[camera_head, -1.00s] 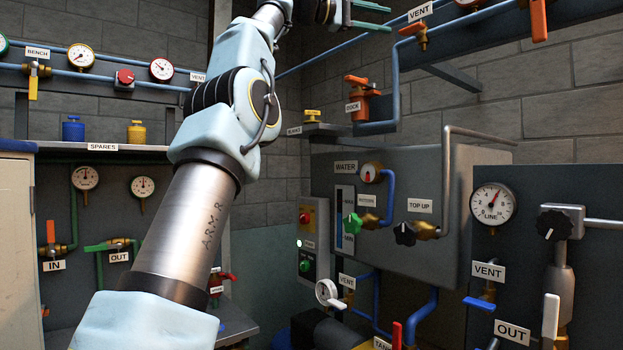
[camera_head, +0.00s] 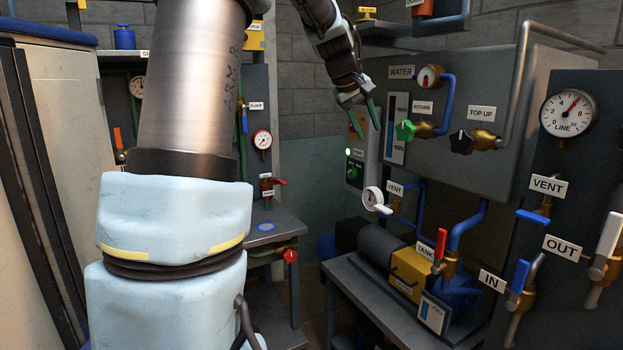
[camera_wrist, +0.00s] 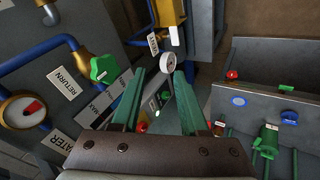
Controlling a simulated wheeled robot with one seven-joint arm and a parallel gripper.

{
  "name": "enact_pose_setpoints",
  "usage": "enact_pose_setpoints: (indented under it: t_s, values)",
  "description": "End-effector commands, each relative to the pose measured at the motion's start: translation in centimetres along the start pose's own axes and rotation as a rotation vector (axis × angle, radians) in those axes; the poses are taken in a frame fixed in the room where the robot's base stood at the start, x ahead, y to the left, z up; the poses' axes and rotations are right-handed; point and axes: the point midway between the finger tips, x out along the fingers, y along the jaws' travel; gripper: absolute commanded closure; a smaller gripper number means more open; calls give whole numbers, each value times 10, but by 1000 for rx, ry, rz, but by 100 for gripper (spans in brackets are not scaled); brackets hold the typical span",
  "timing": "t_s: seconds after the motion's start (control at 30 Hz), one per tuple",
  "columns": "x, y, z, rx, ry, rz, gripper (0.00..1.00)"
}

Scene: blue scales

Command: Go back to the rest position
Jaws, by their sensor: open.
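My gripper (camera_head: 361,110) shows in the head view at upper middle, in front of the water panel's left edge. Its two green fingers point down and stand apart, with nothing between them. In the wrist view the open fingers (camera_wrist: 160,90) also hold nothing. Beyond them a round white-faced gauge (camera_wrist: 168,62) and a VENT label (camera_wrist: 153,43) show. My arm fills the left of the head view and hides part of the wall behind it.
The water panel (camera_head: 500,90) carries a green knob (camera_head: 405,130) close right of the fingers and a black knob (camera_head: 462,142). A pump (camera_head: 410,270) stands on a low bench below. A right panel (camera_head: 590,110) holds a LINE gauge (camera_head: 569,113) and valves.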

Motion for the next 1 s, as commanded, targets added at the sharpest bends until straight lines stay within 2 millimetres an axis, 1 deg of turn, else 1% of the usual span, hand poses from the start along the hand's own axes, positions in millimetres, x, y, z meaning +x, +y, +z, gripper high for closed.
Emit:
enact_pose_setpoints:
  t_s: [0.03, 0.07, 0.1, 0.17, 0.2, 0.27, 0.3, 0.37, 0.4, 0.5, 0.6, 0.7, 0.8, 1.0]
  values:
    - [8, -35, 16, 21, -12, -58, 56]
    - [13, -54, 25, 38, -19, -90, 56]
    - [18, -80, 38, 61, -29, -133, 56]
    - [22, -118, 60, 96, -49, -191, 56]
    - [25, -143, 75, 121, -65, -228, 56]
    - [26, -179, 101, 158, -94, -279, 56]
    - [26, -201, 118, 183, -115, -310, 56]
    - [24, -232, 145, 218, -148, -350, 56]
    - [22, -250, 162, 241, -170, -372, 56]
    - [17, -286, 200, 288, -219, -411, 56]
    - [12, -308, 226, 321, -255, -432, 56]
    - [9, -318, 240, 338, -273, -441, 56]
    - [8, -321, 244, 344, -279, -443, 56]
    - [9, -321, 243, 343, -279, -443, 56]
